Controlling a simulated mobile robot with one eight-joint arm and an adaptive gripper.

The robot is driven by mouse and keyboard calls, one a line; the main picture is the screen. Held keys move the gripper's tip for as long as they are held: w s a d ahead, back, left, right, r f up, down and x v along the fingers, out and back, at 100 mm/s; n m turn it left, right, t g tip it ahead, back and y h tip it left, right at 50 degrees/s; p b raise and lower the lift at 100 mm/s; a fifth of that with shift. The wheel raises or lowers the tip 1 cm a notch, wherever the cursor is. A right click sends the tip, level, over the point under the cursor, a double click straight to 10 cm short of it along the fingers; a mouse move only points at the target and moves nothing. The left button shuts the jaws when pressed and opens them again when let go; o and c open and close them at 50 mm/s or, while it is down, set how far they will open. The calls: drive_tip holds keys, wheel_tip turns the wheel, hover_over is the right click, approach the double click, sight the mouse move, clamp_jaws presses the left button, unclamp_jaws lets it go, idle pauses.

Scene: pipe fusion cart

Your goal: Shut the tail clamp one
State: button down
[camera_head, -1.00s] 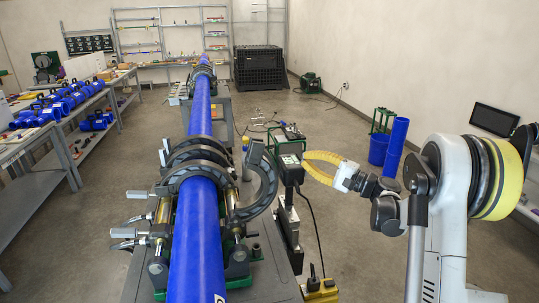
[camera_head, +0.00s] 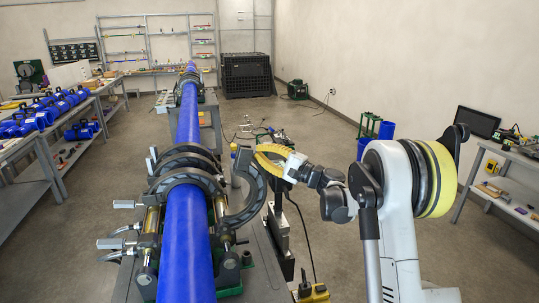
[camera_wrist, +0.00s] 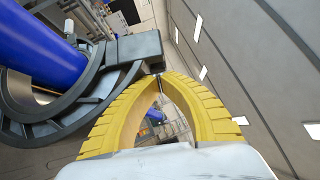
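The open clamp half (camera_head: 250,203) is a dark grey curved jaw hinged beside the blue pipe (camera_head: 189,215). It swings out to the right of the pipe, with its blocky free end raised. In the wrist view, its end block (camera_wrist: 138,46) lies just beyond my fingertips, at upper left. My gripper (camera_head: 259,150) has yellow ribbed fingers and comes from the right at the height of that end. In the wrist view, the fingertips (camera_wrist: 158,76) meet with nothing seen between them. I cannot tell whether they touch the block.
Other grey clamp rings (camera_head: 187,160) sit around the pipe, with metal levers (camera_head: 123,204) at their left. A black-and-yellow unit (camera_head: 312,293) stands low right of the cart. A workbench with blue fittings (camera_head: 38,112) is at left. Open floor lies to the right.

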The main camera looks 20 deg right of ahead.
drive_tip(key=shift+a, duration=0.25)
drive_tip(key=shift+a+r+n+g+p, duration=0.2)
drive_tip(key=shift+a+r, duration=0.1)
drive_tip(key=shift+a, duration=0.2)
drive_tip(key=shift+a+r+n+g+p, duration=0.1)
drive_tip(key=shift+a+r+p, duration=0.15)
drive_tip(key=shift+a, duration=0.25)
drive_tip(key=a+n+g+h+p, duration=0.35)
drive_tip(key=a+n+h, duration=0.2)
drive_tip(key=a, duration=1.85)
drive_tip(key=a+f+n+h+b, duration=0.1)
drive_tip(key=a+f+h+b, duration=0.1)
drive_tip(key=a+f, duration=0.3)
drive_tip(key=a+f+n+g+h+b, duration=0.1)
drive_tip(key=a+f+n+h+b, duration=0.1)
drive_tip(key=a+f, duration=0.4)
drive_tip(key=a+f+n+h+b, duration=0.1)
drive_tip(key=a+f+h+b, duration=0.2)
drive_tip(key=a+f, duration=0.3)
drive_tip(key=shift+a+f+n+b, duration=0.15)
drive_tip(key=shift+f+n+b, duration=0.05)
drive_tip(key=shift+f, duration=1.1)
drive_tip(key=shift+a+f+n+b, duration=0.1)
drive_tip(key=shift+f+n+b, duration=0.1)
drive_tip(key=shift+f, duration=1.1)
drive_tip(key=shift+a+f, duration=0.1)
drive_tip(key=shift+f, duration=0.55)
